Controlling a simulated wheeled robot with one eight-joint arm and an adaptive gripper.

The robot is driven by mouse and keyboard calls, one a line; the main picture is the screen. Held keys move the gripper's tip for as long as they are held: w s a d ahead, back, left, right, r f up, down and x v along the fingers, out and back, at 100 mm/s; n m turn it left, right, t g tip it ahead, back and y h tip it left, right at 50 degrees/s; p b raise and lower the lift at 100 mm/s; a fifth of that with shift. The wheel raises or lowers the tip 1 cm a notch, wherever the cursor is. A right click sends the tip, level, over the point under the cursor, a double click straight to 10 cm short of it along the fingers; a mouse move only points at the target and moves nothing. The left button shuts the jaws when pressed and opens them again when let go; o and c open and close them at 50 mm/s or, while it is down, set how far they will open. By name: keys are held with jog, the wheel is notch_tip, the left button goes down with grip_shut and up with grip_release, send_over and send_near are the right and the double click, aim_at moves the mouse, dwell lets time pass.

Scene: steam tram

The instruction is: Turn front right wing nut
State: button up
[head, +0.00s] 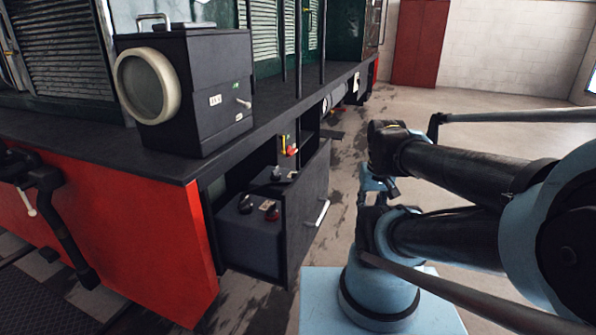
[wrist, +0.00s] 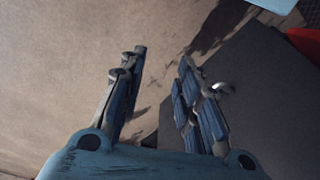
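No wing nut can be made out for certain. An open dark drawer (head: 307,215) with a white handle (head: 322,212) juts from under the tram's deck. Inside it are dark battery boxes (head: 245,240). The near one has a black cap (head: 246,204) and a red cap (head: 271,209) on top; small fittings there are too small to tell. My gripper (wrist: 163,72) is open and empty in the wrist view. The drawer's dark front (wrist: 265,95) and its handle (wrist: 222,88) lie beyond the right finger. In the head view my arm mostly hides the gripper, right of the drawer.
A black lamp (head: 185,90) with a round lens stands on the tram deck (head: 100,150), above and left of the drawer. The red tram side (head: 130,245) is at the left. Stained floor (head: 470,125) to the right and behind is free.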

jog(key=w+a+r+n+g, duration=0.1)
jog(key=w+a+r+n, duration=0.55)
jog(key=w, duration=0.45)
jog(key=w+a+r+n+g, duration=0.1)
jog(key=w+a+r+n, duration=0.55)
jog(key=w, duration=0.35)
jog(key=w+a+n, duration=0.6)
jog(key=w+a, duration=0.3)
jog(key=w, duration=0.1)
jog(key=f, duration=1.7)
jog(key=shift+s+d+f, duration=0.1)
jog(key=shift+d+f, duration=0.05)
jog(key=shift+d, duration=0.15)
grip_shut()
